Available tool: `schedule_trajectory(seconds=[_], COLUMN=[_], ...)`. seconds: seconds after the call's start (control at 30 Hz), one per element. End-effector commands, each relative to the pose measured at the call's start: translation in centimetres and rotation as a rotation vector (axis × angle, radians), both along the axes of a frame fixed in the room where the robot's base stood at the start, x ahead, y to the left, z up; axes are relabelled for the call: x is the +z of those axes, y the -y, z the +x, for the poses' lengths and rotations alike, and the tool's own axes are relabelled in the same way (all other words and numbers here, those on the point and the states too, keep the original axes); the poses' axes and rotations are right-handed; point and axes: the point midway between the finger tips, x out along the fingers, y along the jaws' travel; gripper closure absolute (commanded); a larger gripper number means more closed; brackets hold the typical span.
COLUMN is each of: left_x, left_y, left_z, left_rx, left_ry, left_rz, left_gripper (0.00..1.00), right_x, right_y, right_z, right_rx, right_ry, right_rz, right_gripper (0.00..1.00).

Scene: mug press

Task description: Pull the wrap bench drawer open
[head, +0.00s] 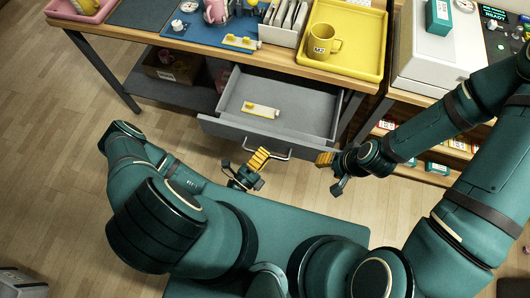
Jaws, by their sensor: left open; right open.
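The wrap bench drawer (220,126) stands pulled out from under the wooden bench (117,50), showing its grey inside. A small white and yellow piece (260,110) lies in it. The drawer's metal bar handle (280,157) is on its front. My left gripper (245,165) is open just in front of the drawer; its yellow finger pad overlaps the handle in the picture, and I cannot tell whether they touch. My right gripper (329,174) is open and empty, right of the handle and apart from the drawer.
On the bench are a yellow tray (376,60) with a yellow mug (323,43), a card rack (284,24) and a blue mat (203,35). A white machine (419,62) stands on the right, above a shelf of small boxes (437,168).

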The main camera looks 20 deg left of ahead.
Motion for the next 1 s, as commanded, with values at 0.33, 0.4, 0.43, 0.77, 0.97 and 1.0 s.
schedule_trajectory(seconds=[0.33,0.4,0.43,0.77,0.97,1.0], left_x=[-1.0,-1.2,-1.3,-2.0,-2.0,-2.0], left_y=[-2.1,-2.6,-2.8,-4.4,-4.6,-4.5], left_z=[-4.7,-6.0,-6.5,-10.4,-10.8,-10.8], left_rx=[0.003,0.002,0.002,0.001,-0.001,-0.001], left_ry=[-0.003,-0.003,-0.002,0.000,0.001,0.001], left_rz=[0.002,0.002,0.002,0.000,-0.001,-0.001], left_gripper=[0.57,0.57,0.57,0.57,0.57,0.57], right_x=[0.0,0.0,0.0,0.0,0.0,0.0], right_y=[0.0,0.0,0.0,0.0,0.0,0.0], right_z=[0.0,0.0,0.0,0.0,0.0,0.0], right_rx=[0.000,0.000,0.000,0.000,0.000,0.000], right_ry=[0.000,0.000,0.000,0.000,0.000,0.000], right_rz=[0.000,0.000,0.000,0.000,0.000,0.000], right_gripper=[0.53,0.53,0.53,0.53,0.53,0.53])
